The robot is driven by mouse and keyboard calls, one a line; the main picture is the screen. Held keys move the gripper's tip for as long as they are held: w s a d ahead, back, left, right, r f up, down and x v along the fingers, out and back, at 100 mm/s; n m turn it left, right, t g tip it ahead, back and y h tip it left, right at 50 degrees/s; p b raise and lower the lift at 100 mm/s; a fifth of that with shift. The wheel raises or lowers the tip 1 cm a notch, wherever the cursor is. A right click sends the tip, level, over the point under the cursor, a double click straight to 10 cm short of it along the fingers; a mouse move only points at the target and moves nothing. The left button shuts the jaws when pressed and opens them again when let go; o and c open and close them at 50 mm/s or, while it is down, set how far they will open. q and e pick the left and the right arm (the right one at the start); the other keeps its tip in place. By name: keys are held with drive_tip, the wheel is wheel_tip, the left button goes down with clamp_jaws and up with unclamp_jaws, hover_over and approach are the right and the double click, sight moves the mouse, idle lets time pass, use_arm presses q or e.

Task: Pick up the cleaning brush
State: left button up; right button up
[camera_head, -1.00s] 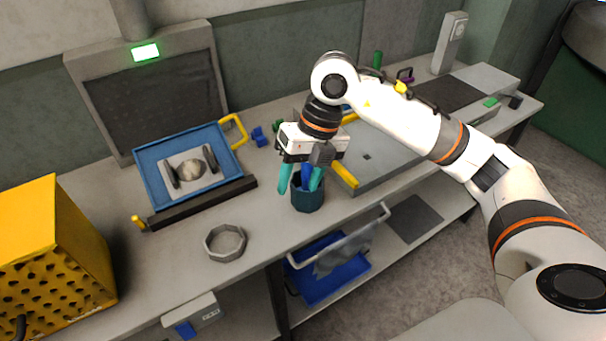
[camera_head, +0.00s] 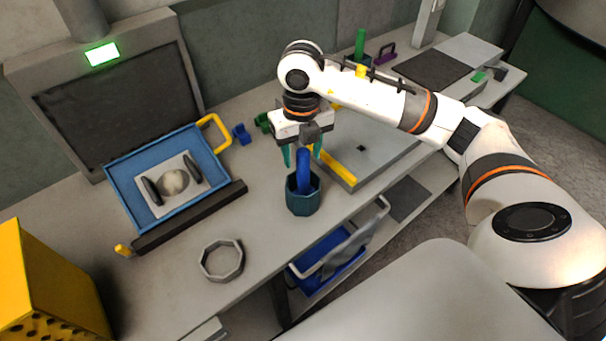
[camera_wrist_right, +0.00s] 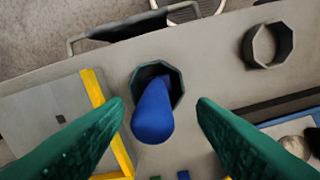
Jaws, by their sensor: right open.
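The cleaning brush shows as a blue handle (camera_head: 303,170) standing up out of a dark teal octagonal holder (camera_head: 303,200) near the front edge of the bench. Its lower part is hidden inside the holder. My right gripper (camera_head: 302,156) has teal fingers and is open just above and behind the handle. In the right wrist view the blue handle (camera_wrist_right: 153,112) leans toward the camera, in the gap between the two open fingers (camera_wrist_right: 160,108), and neither finger touches it. The holder (camera_wrist_right: 172,76) surrounds its base. My left gripper is not in view.
A blue tray (camera_head: 128,197) with a yellow handle holds a plate at the left. A grey octagonal ring (camera_head: 221,260) lies near the front edge. A grey flat box with yellow strips (camera_head: 340,165) is right of the holder. A yellow perforated box (camera_head: 45,285) stands front left.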

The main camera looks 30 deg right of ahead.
sight(303, 166)
drive_tip(key=f, duration=0.1)
drive_tip(key=f+p, duration=0.1)
drive_tip(key=f, duration=0.1)
drive_tip(key=f+p, duration=0.1)
drive_tip(key=f, duration=0.1)
drive_tip(key=shift+w+d, duration=0.2)
drive_tip(key=shift+d, duration=0.15)
drive_tip(key=shift+f, duration=0.25)
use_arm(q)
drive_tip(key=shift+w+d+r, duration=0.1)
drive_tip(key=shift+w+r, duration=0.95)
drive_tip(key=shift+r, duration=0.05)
use_arm(e)
drive_tip(key=shift+c, duration=0.7)
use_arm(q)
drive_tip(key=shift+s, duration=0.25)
use_arm(e)
drive_tip(key=c, duration=0.9)
